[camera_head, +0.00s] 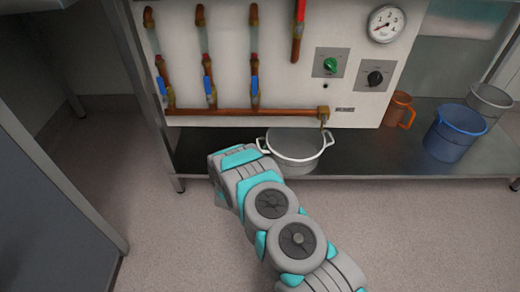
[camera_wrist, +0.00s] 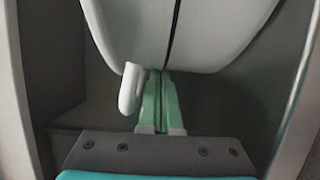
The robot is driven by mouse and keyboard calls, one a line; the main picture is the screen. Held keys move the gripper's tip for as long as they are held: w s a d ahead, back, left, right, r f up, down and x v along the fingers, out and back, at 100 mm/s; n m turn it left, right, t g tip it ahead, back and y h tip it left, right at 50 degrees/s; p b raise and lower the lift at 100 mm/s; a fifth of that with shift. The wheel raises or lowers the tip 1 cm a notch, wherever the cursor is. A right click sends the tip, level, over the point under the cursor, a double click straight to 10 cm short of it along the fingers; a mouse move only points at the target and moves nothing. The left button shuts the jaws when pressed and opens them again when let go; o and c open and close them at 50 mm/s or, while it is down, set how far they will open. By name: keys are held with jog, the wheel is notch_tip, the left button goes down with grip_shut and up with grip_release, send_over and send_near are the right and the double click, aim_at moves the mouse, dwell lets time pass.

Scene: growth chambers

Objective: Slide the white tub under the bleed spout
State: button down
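The white tub (camera_head: 296,146) stands upright on the dark lower shelf in the head view, with a loop handle at each side. The bleed spout (camera_head: 323,118) is at the right end of the copper pipe and hangs near the tub's right rear rim, close to its right handle. In the wrist view the tub's pale wall (camera_wrist: 130,30) fills the top, with one handle (camera_wrist: 131,88) hanging down. My gripper (camera_wrist: 160,80) has its green fingers together beside that handle, tips at the tub wall; contact is unclear. In the head view the fingers are hidden behind my wrist.
An orange jug (camera_head: 398,110), a blue bucket (camera_head: 455,132) and a grey bucket (camera_head: 488,100) stand to the right on the shelf (camera_head: 375,153). The shelf is clear between tub and jug. A panel with valves, knobs and a gauge (camera_head: 385,24) rises behind.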

aim_at(280, 151)
jog(key=d, duration=0.4)
jog(key=s+d+p, duration=0.1)
jog(key=d, duration=0.1)
jog(key=shift+d, duration=0.4)
jog(key=shift+a, duration=0.1)
